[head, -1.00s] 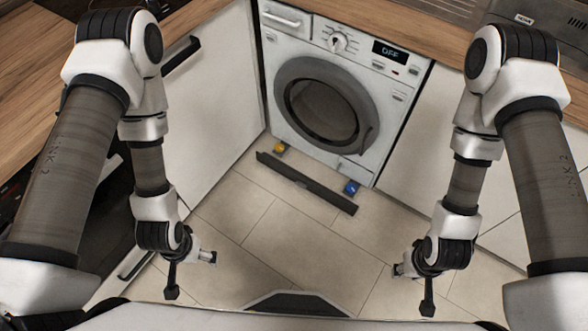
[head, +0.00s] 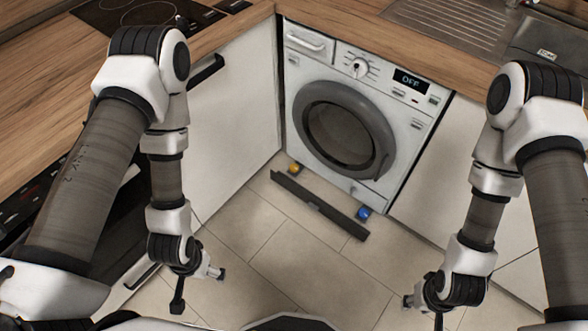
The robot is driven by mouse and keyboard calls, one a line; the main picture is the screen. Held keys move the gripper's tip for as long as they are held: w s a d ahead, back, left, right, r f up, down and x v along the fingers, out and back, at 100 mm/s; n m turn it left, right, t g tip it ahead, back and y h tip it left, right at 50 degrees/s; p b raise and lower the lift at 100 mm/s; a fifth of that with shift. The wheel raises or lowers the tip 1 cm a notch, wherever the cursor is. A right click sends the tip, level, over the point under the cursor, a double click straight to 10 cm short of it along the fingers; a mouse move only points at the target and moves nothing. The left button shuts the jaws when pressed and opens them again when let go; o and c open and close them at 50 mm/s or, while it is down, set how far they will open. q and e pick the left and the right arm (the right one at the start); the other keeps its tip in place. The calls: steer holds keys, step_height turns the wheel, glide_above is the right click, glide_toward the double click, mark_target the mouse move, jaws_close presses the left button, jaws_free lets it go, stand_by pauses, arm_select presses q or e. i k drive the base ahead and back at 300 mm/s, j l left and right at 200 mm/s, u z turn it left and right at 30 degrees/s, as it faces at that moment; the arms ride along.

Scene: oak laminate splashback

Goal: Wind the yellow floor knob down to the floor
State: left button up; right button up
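The yellow floor knob (head: 294,168) is a small round knob low at the left foot of the washing machine (head: 392,132), just behind a dark plinth strip (head: 318,204). How far it sits above the floor is too small to tell. A similar blue knob (head: 363,213) is at the machine's right foot. My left gripper (head: 200,288) hangs at lower left, its fingers spread and empty, well in front of the yellow knob. My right gripper (head: 423,312) hangs at lower right, fingers apart and empty, partly cut by the bottom edge. Neither gripper touches a knob.
The dark strip lies on the tiled floor (head: 278,264) across the machine's front. White cabinet fronts (head: 236,115) flank the machine left and right, under a wooden worktop (head: 240,32). The tiles between my grippers and the strip are clear.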

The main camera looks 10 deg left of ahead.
mark_target(293, 167)
steer(key=z, duration=1.05)
steer(key=i+j+z, duration=0.15)
steer(key=j, duration=0.55)
steer(key=i+j+z, duration=0.1)
steer(key=j, duration=0.65)
steer(key=i+j+z, duration=0.15)
steer(key=j, duration=0.6)
steer(key=k+l, duration=0.05)
